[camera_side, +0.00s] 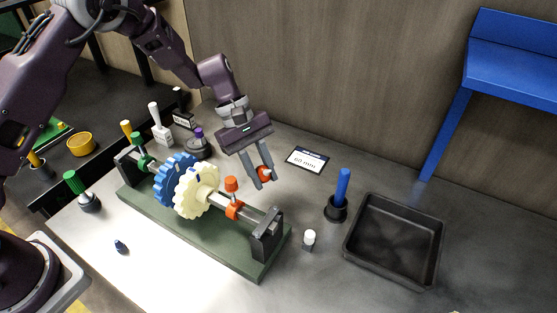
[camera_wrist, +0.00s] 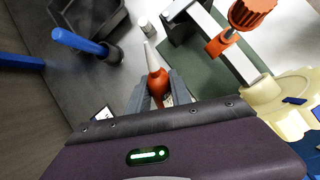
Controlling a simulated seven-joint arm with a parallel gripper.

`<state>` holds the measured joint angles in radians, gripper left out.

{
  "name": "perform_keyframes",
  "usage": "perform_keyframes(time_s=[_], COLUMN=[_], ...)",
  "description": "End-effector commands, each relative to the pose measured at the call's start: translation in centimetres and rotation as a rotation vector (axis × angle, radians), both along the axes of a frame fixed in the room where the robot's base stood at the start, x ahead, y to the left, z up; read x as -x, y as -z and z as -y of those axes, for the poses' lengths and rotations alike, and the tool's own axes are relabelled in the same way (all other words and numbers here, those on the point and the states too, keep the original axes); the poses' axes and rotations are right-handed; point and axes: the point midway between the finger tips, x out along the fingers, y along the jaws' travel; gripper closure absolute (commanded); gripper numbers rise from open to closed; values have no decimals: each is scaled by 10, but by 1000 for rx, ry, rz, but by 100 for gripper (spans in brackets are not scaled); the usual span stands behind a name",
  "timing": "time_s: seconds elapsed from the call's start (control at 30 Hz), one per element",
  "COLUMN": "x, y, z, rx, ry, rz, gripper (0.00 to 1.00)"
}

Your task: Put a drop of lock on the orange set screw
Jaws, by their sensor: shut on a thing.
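My gripper (camera_side: 265,182) is shut on a small orange bottle (camera_side: 264,173) with a pale pointed nozzle. In the wrist view the bottle (camera_wrist: 158,83) sits between the two grey fingers (camera_wrist: 158,95), its nozzle (camera_wrist: 151,56) pointing away from my palm. The orange set screw (camera_side: 231,185) has a ridged knob and stands up from an orange collar (camera_side: 234,210) on the shaft. The knob (camera_wrist: 250,13) also shows in the wrist view, right of the nozzle and apart from it. In the side view my gripper is above and right of the screw. The nozzle is mostly hidden there.
The shaft carries a cream gear (camera_side: 197,195) and a blue gear (camera_side: 172,177) on a green base (camera_side: 190,222). A small white-topped piece (camera_side: 308,238), a blue-handled tool (camera_side: 342,188) in a holder and a black tray (camera_side: 359,235) stand right. A label card (camera_side: 307,159) lies behind.

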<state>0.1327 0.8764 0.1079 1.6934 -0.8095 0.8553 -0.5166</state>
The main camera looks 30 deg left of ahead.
Motion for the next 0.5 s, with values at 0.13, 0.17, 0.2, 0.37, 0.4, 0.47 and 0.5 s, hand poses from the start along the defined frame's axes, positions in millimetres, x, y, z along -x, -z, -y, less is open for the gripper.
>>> perform_keyframes(time_s=[0.13,0.17,0.2,0.37,0.4,0.47,0.5], x=[0,-1,-2,-6,-7,-7,-8], y=[-19,-25,-32,-62,-69,-78,-84], z=[-25,-30,-36,-56,-59,-64,-66], rx=[-202,-233,-270,-367,-382,-403,-414], ry=[201,236,275,384,403,428,443], rz=[172,205,247,377,401,432,452], gripper=[100,100,100,100,100,100,100])
